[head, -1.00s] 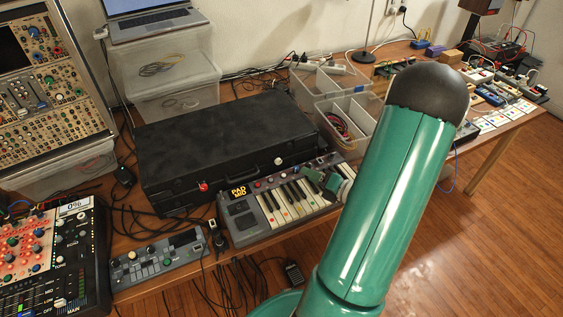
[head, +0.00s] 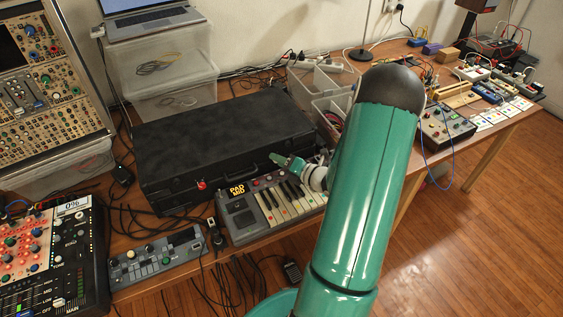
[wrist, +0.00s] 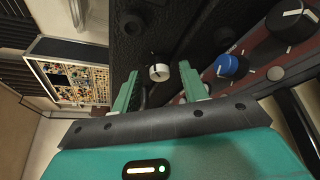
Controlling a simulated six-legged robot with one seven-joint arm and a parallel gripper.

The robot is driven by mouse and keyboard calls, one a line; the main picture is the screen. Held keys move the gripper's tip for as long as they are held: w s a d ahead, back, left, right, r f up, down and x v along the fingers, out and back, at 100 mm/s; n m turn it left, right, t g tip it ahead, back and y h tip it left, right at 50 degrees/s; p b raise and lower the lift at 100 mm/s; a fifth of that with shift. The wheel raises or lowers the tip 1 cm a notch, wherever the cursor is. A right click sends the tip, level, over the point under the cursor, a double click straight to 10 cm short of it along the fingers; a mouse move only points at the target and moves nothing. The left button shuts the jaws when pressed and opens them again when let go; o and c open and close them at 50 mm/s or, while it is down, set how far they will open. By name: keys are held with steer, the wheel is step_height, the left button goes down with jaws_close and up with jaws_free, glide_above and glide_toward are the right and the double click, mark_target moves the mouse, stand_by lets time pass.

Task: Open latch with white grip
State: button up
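A closed black case (head: 215,135) lies flat on the table in the head view. A red grip (head: 202,185) is on its front, towards the left. The white grip (wrist: 159,72) shows in the wrist view as a small round knob on the case's dark front; in the head view my gripper hides it. My gripper (head: 284,160) is at the case's front right, above the keyboard. In the wrist view its two green fingers are apart, with the white grip in line with the gap between them. I cannot tell whether either finger touches it.
A keyboard (head: 270,207) sits close in front of the case; its blue knob (wrist: 232,66) is near the right finger in the wrist view. Clear bins (head: 345,90) stand behind, right of the case. A small mixer (head: 155,256) and cables lie at front left.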

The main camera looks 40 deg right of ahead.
jaws_close()
steer(key=shift+n, duration=0.3)
steer(key=shift+w+a+r+n+g+h, duration=0.1)
steer(key=shift+n+g+h, duration=0.2)
steer(key=shift+n, duration=0.2)
steer(key=shift+a+r+n+g+h, duration=0.1)
steer(key=shift+n+g+h, duration=0.1)
steer(key=shift+n+h, duration=0.25)
steer(key=n+g+h, duration=0.1)
steer(key=n+h, duration=0.1)
steer(key=n, duration=0.1)
steer(key=shift+a, duration=0.15)
steer(key=n+h, duration=0.1)
steer(key=n+g+h, duration=0.1)
steer(key=n, duration=0.1)
steer(key=shift+w+a, duration=0.1)
steer(key=shift+a, duration=0.1)
steer(key=shift+n+g+h, duration=0.3)
steer(key=shift+n+h, duration=0.85)
